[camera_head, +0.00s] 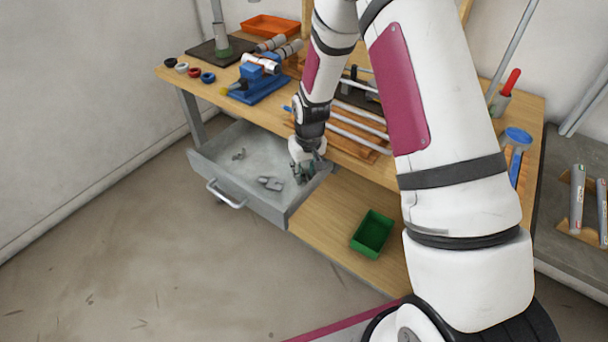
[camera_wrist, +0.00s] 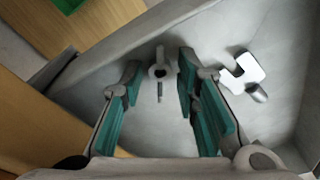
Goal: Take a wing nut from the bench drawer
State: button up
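The bench drawer (camera_head: 247,196) is pulled open, a grey box with a bar handle. My gripper (camera_head: 303,172) is down at the drawer's right end. In the wrist view my gripper (camera_wrist: 160,76) is open, its green-padded fingers apart. Between the fingertips shows a small grey piece (camera_wrist: 159,71) with a round hole and a thin stem; I cannot tell if it is a wing nut or if the fingers touch it. A small grey piece, possibly a wing nut (camera_head: 238,155), lies toward the drawer's left. A notched grey block (camera_head: 270,183) lies nearer my gripper, also in the wrist view (camera_wrist: 240,73).
The drawer's walls stand close around my gripper. A green tray (camera_head: 372,234) sits on the lower shelf, right of the drawer. Above, the bench top (camera_head: 224,96) carries a blue vise (camera_head: 259,84), metal rods (camera_head: 358,128) and an orange tray (camera_head: 270,27).

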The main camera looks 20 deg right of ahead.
grip_shut()
jog(key=shift+r, duration=0.1)
